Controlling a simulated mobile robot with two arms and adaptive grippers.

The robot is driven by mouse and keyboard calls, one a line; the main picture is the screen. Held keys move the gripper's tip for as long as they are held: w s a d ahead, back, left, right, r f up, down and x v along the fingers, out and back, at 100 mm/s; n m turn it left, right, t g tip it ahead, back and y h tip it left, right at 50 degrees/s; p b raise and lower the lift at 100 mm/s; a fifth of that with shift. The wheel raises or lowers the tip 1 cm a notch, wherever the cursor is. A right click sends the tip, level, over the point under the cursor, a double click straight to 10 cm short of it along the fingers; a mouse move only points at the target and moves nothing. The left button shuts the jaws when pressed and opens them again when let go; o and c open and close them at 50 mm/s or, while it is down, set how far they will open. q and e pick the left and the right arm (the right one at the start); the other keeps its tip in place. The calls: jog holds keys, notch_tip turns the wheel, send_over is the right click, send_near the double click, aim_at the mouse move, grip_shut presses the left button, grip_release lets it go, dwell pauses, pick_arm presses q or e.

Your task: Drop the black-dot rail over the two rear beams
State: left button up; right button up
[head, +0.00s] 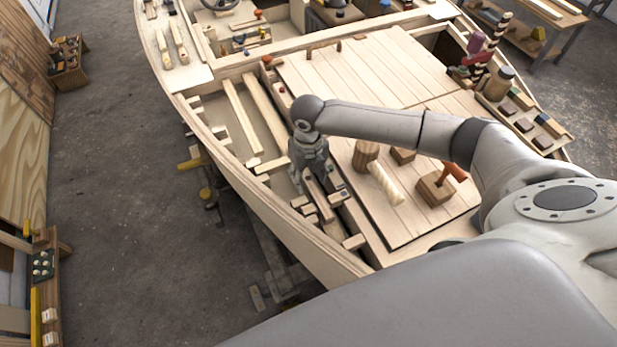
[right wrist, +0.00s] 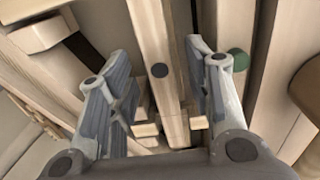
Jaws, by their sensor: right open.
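The black-dot rail (right wrist: 160,105) is a pale wooden strip with a black dot near its middle. In the right wrist view it runs between the two fingers of my right gripper (right wrist: 158,62), which is open around it with a gap on each side. In the head view my right gripper (head: 316,178) points down into the near end of the hull's side channel, with a pale rail (head: 320,199) just below it. Pale cross beams show beside it, one nearer me (head: 354,242) and one farther off (head: 272,167). I cannot tell whether the rail touches any beam.
A strip with a green dot (right wrist: 238,61) lies right of the rail. Two long pale strips (head: 242,115) lie farther along the channel. The hull's curved rim (head: 225,160) bounds the left.

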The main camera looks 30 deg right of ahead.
notch_tip(320, 180, up, 10)
jog(key=shift+r, duration=0.25)
dwell(0.6)
